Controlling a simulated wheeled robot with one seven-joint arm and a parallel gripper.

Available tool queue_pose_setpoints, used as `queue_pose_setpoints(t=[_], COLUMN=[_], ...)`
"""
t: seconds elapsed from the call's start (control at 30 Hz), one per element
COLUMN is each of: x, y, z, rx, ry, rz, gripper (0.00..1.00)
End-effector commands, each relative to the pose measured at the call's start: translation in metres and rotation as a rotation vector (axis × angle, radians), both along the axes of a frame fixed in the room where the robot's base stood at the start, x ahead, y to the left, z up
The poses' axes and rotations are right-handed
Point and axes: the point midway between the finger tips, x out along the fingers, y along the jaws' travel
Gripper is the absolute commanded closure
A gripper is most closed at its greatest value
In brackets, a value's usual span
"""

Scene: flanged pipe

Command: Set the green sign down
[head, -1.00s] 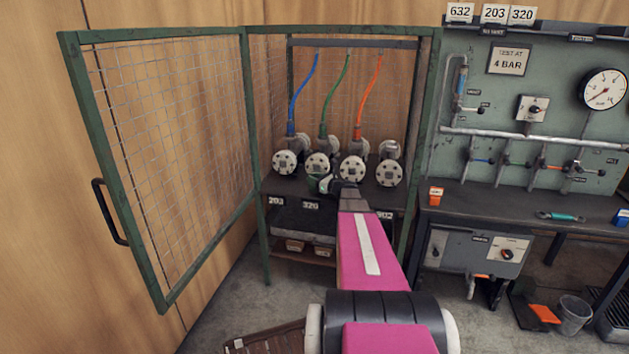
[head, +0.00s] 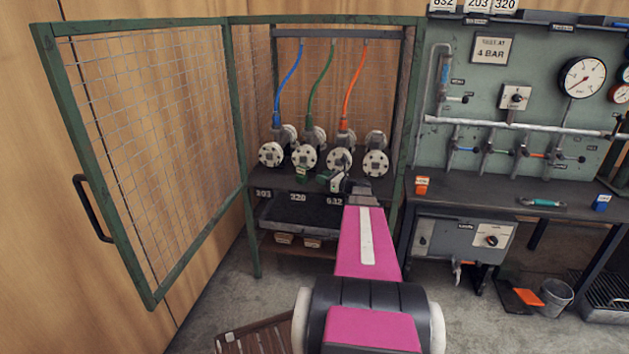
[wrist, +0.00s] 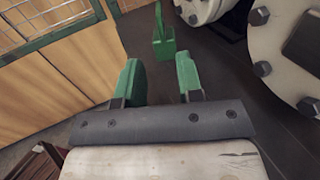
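The green sign (head: 302,175) stands on the cage's shelf, in front of the pipe with the green hose and above the 320 label. It also shows in the wrist view (wrist: 164,44), upright with a slot-like opening near its top. My gripper (head: 332,182) is to the right of the sign in the head view and apart from it. In the wrist view my gripper (wrist: 160,78) has two green fingertips spread with an empty gap between them. The sign is beyond that gap, touching neither finger.
White flanged pipes (head: 340,160) line the shelf close behind; one flange (wrist: 300,50) is large at the right of the wrist view. The mesh door (head: 150,150) stands open at left. A workbench (head: 500,197) with a gauge panel is at right.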

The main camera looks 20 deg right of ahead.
Motion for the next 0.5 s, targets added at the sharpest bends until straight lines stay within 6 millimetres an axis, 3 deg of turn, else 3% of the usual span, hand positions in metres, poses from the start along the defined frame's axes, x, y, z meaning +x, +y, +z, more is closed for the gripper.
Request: queue_pose_setpoints(t=[0.17,0.37,0.5], x=[-0.009,-0.033,-0.067], y=[0.029,0.118,0.184], z=[-0.008,-0.035,-0.061], rx=[-0.104,-0.455,-0.774], ry=[0.005,-0.002,-0.045], rz=[0.056,0.264,0.493], gripper=[0.66,0.66,0.66])
